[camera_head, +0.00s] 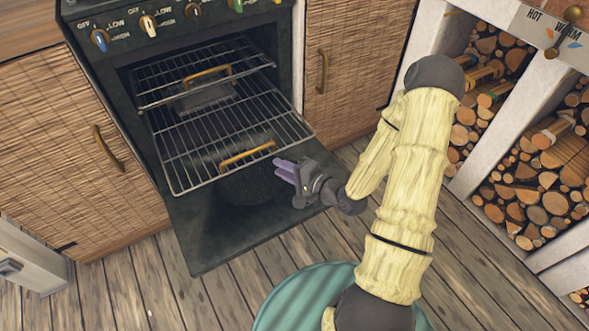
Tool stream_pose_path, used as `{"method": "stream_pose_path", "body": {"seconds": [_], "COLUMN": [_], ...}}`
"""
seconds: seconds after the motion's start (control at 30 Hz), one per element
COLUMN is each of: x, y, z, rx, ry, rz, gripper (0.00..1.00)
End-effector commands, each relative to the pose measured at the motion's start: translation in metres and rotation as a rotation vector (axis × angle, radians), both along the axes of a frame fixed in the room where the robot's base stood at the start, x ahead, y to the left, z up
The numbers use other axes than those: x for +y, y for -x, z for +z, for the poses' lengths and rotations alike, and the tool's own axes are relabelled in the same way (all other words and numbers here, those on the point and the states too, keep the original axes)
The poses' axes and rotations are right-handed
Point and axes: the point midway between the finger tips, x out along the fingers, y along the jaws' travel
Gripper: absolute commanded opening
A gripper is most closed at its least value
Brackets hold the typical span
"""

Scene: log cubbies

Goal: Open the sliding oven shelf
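The oven (82,48) stands with its dark door (203,236) folded down. Two wire shelves show in it. The lower shelf (190,148) is slid out over the door and has a brass handle (248,154) at its front. The upper shelf (160,72) sits farther in, with its own brass handle (206,73). My gripper (280,168) is at the right front of the lower shelf, just right of its handle, with its purple fingers pointing left. Whether it touches the shelf, and how wide the fingers are apart, I cannot tell.
A woven cabinet door (72,140) stands left of the oven and another (350,60) right of it. Cubbies with stacked logs (541,180) line the right side. The wooden floor (140,285) is clear in front of the oven door.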

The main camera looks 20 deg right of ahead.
Motion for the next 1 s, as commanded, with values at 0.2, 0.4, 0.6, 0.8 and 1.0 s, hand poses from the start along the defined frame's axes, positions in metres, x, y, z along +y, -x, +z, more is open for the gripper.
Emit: {"method": "stream_pose_path", "body": {"seconds": [0.2, 0.4, 0.6, 0.8, 1.0], "x": [-0.020, -0.023, -0.023, -0.023, -0.022], "y": [0.025, 0.030, 0.029, 0.029, 0.027], "z": [0.007, 0.007, 0.007, 0.007, 0.003], "rx": [0.002, 0.000, 0.000, 0.000, 0.013], "ry": [-0.001, 0.000, 0.000, 0.000, 0.128], "rz": [-0.001, 0.001, 0.001, 0.001, 0.033], "gripper": [0.23, 0.23, 0.23, 0.23, 0.23]}}
